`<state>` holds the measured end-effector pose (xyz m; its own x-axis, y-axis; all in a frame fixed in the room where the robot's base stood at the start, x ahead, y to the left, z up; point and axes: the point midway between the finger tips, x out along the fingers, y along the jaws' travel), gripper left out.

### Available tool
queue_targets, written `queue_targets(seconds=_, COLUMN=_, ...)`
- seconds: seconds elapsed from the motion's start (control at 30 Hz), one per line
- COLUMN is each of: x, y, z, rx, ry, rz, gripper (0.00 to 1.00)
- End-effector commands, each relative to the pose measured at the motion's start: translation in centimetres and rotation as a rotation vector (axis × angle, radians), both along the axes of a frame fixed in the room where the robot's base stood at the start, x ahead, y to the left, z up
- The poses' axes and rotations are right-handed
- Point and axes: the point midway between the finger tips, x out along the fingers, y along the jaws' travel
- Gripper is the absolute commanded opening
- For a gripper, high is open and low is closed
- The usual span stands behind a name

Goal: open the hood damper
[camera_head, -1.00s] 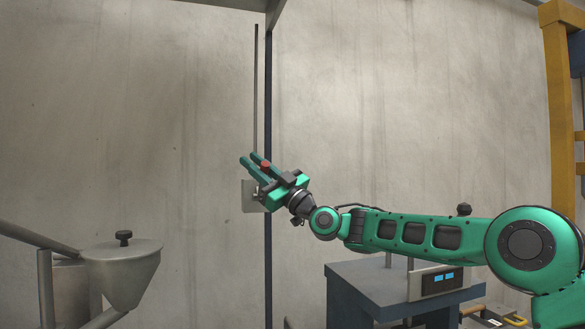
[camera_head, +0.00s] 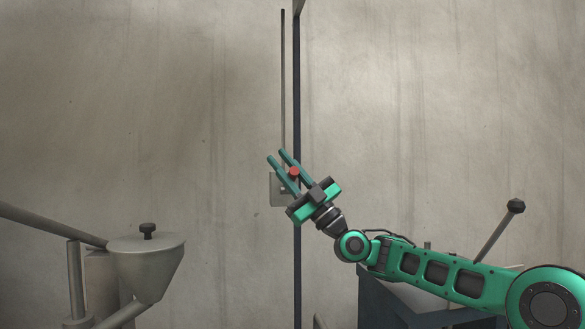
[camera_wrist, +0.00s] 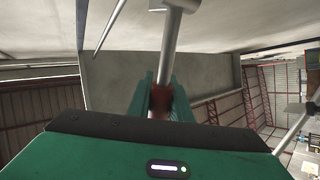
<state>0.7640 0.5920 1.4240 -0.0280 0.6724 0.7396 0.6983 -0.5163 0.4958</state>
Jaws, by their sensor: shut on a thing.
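The damper's red knob (camera_head: 294,173) sits between the fingers of my gripper (camera_head: 277,155), which is shut on it. In the wrist view, the red knob (camera_wrist: 160,103) is pinched between the two green fingers, with a metal lever (camera_wrist: 172,40) running up from it. In the head view a pale plate (camera_head: 277,190) is partly hidden behind my gripper. A thin upright rod (camera_head: 283,80) rises above it. The lever is mostly hidden there by the fingers. The damper's flap is not visible.
A dark blue post (camera_head: 297,250) stands just behind my gripper. A metal funnel (camera_head: 150,265) with a black knob is at lower left. A blue cabinet (camera_head: 375,300) and a black-knobbed lever (camera_head: 495,235) are at lower right. The space left of my gripper looks clear.

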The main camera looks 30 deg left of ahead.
Motion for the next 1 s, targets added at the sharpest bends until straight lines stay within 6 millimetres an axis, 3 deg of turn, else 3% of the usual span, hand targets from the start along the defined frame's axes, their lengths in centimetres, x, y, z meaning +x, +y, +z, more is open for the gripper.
queue_targets(seconds=0.3, x=0.2, y=0.0, z=-0.1, rx=0.0, ry=0.002, rz=-0.002, gripper=0.0)
queue_targets(seconds=0.33, x=0.2, y=0.0, z=-0.1, rx=0.0, ry=0.002, rz=-0.002, gripper=0.23)
queue_targets(seconds=0.4, x=0.2, y=0.0, z=-0.1, rx=0.0, ry=0.002, rz=-0.002, gripper=0.37)
queue_targets(seconds=0.77, x=-0.1, y=0.1, z=0.3, rx=0.001, ry=0.0, rz=0.001, gripper=0.37)
queue_targets(seconds=1.0, x=0.0, y=0.1, z=3.4, rx=0.004, ry=-0.002, rz=0.001, gripper=0.37)
